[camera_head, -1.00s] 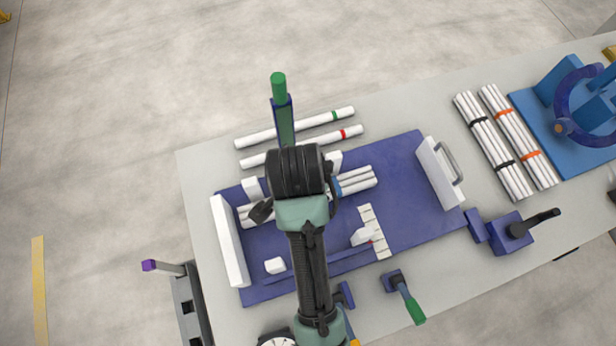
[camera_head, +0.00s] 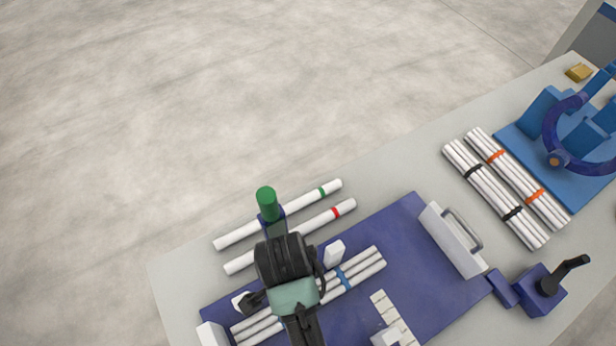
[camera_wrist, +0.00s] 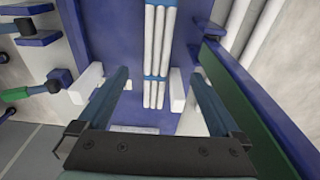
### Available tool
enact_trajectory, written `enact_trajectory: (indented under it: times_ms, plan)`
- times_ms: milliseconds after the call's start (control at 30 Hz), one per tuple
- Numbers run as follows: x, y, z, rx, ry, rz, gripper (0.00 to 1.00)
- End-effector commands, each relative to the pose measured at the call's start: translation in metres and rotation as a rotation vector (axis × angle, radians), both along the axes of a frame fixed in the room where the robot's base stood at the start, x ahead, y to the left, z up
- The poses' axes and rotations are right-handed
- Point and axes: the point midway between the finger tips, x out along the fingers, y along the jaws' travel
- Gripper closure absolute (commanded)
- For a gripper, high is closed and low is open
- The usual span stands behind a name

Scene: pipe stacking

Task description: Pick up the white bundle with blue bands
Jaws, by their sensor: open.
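The white bundle with blue bands lies on the blue fixture board (camera_head: 400,225). Its right part (camera_head: 368,267) shows in the head view beyond my gripper, with one blue band visible; its middle is hidden under my wrist. In the wrist view the bundle (camera_wrist: 158,42) runs up the picture with two blue bands. My gripper (camera_wrist: 160,76) is open, one finger on each side of the bundle's line, with gaps to it. In the head view my wrist is above the bundle and hides the fingertips. I cannot tell their height over it.
Two single white pipes, one with a green band (camera_head: 280,213) and one with a red band (camera_head: 290,236), lie behind the board. White blocks (camera_head: 334,254) flank the bundle. Bundles with black bands (camera_head: 494,192) and orange bands (camera_head: 517,178) lie to the right.

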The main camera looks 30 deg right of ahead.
Motion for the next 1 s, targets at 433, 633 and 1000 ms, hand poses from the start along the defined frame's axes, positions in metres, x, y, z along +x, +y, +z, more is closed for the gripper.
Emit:
enact_trajectory:
  times_ms: [433, 633, 1000]
  plan:
    - [-0.001, -0.002, -0.054, 0.001, 0.004, 0.001, 0.0]
    - [-0.001, -0.007, -0.091, 0.001, 0.004, 0.002, 0.0]
    - [-0.002, -0.011, -0.12, 0.0, 0.002, 0.001, 0.0]
